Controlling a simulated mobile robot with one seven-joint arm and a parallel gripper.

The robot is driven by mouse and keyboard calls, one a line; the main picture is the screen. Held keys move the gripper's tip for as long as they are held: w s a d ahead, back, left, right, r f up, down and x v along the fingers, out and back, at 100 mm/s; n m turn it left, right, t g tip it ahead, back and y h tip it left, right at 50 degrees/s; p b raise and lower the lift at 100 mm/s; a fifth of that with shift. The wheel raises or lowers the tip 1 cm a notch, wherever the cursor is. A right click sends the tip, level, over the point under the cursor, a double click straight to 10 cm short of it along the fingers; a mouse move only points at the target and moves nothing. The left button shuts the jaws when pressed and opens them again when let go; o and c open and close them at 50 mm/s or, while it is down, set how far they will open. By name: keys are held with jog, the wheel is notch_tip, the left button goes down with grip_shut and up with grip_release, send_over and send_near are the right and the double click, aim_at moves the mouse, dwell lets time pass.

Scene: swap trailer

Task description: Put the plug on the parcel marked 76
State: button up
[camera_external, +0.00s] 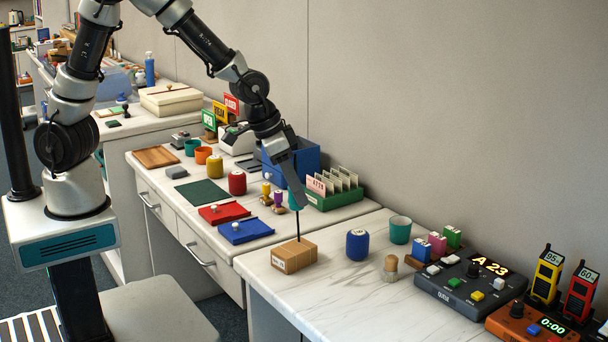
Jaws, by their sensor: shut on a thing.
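A brown cardboard parcel (293,257) sits near the left end of the marble-topped counter. It has a pale label on its front, too small to read, so I cannot tell if it says 76. My gripper (297,194) is above the parcel, pointing down. It is shut on a teal thing with a thin dark rod (298,226), mostly hidden by the fingers. The rod reaches down to about the parcel's top; I cannot tell if it touches. A small tan, cork-like piece (390,268) stands right of the parcel. I cannot tell which of these is the plug.
A blue jar (357,244) and a teal cup (400,229) stand right of the parcel. Small coloured blocks and a dark control box (464,287) are farther right. A green card holder (335,190) and a blue bin (291,162) stand behind my gripper. The marble's front is clear.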

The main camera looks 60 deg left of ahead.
aim_at(289, 202)
jog(key=f, duration=0.2)
jog(key=f+b, duration=0.1)
jog(key=f, duration=0.1)
jog(key=f+b, duration=0.1)
jog(key=shift+s+a+f, duration=0.15)
jog(key=shift+a+f, duration=0.2)
jog(key=shift+f, duration=0.05)
jog(key=shift+f+b, duration=0.95)
jog(key=shift+f, duration=1.1)
jog(key=shift+f, duration=0.2)
jog(key=o, duration=1.1)
jog(key=shift+c, duration=0.2)
jog(key=shift+s+r, duration=0.1)
jog(key=shift+r, duration=0.55)
jog(key=p+v, duration=0.5)
jog(key=v, duration=0.6)
